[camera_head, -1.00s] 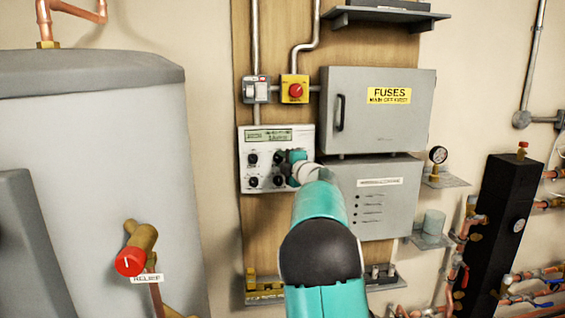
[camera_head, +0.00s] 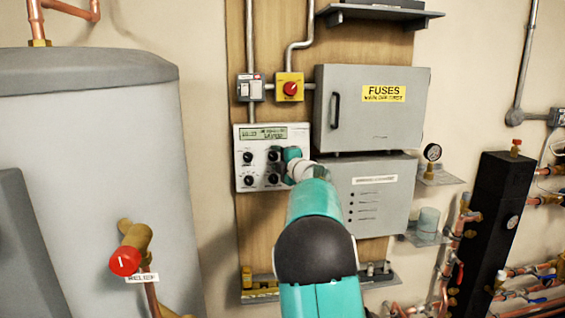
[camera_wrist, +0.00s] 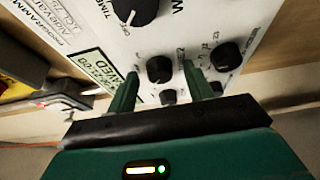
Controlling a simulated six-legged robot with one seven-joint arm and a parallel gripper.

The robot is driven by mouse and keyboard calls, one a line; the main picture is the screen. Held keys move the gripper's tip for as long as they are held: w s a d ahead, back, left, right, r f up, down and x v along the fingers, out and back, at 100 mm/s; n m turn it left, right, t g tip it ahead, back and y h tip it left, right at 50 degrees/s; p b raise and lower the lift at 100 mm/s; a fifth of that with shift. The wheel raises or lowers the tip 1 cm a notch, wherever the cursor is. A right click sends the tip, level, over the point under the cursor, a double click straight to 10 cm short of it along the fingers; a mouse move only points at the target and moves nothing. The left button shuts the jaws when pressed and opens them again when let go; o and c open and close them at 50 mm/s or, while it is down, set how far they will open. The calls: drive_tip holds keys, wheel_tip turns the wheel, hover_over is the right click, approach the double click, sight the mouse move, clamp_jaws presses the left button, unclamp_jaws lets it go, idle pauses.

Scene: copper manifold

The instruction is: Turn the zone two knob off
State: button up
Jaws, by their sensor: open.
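The white programmer panel (camera_head: 240,160) with a small green display and several black knobs is mounted on the wooden board. In the wrist view, my gripper (camera_wrist: 160,78) is open, with its two green fingers pointing at the panel. A black knob (camera_wrist: 159,69) shows between the fingertips; whether they touch it I cannot tell. Another black knob (camera_wrist: 225,55) lies just right of the right finger, and a larger black knob (camera_wrist: 135,10) lies above. The knob labels are too blurred to tell which is zone two. In the head view, my arm hides the panel's right side.
A grey fuse box (camera_head: 400,125) and a lower grey box (camera_head: 375,220) are right of the panel. A red rotary switch on yellow (camera_head: 290,88) and a grey switch (camera_head: 250,88) sit just above it. A grey tank (camera_head: 90,150) with a red relief knob (camera_head: 125,262) stands left.

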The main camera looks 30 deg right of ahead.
drive_tip(key=s, duration=1.3)
drive_tip(key=shift+s+a, duration=0.35)
drive_tip(key=shift+a, duration=0.05)
drive_tip(key=shift+r, duration=0.1)
drive_tip(key=s+a+m+g+h, duration=0.45)
drive_tip(key=s+a+m, duration=0.35)
drive_tip(key=a+m, duration=0.5)
drive_tip(key=s+a+f+m+g+y, duration=0.2)
drive_tip(key=s+a+f+g, duration=0.2)
drive_tip(key=s+a+f, duration=0.4)
drive_tip(key=s+a+f+m+g+y, duration=0.2)
drive_tip(key=s+a+f, duration=0.6)
drive_tip(key=s+a, duration=0.6)
drive_tip(key=shift+s+a+g+y, duration=0.4)
drive_tip(key=shift+a+g+y, duration=0.15)
drive_tip(key=shift+g+y, duration=0.3)
drive_tip(key=c, duration=0.3)
drive_tip(key=shift+d, duration=0.1)
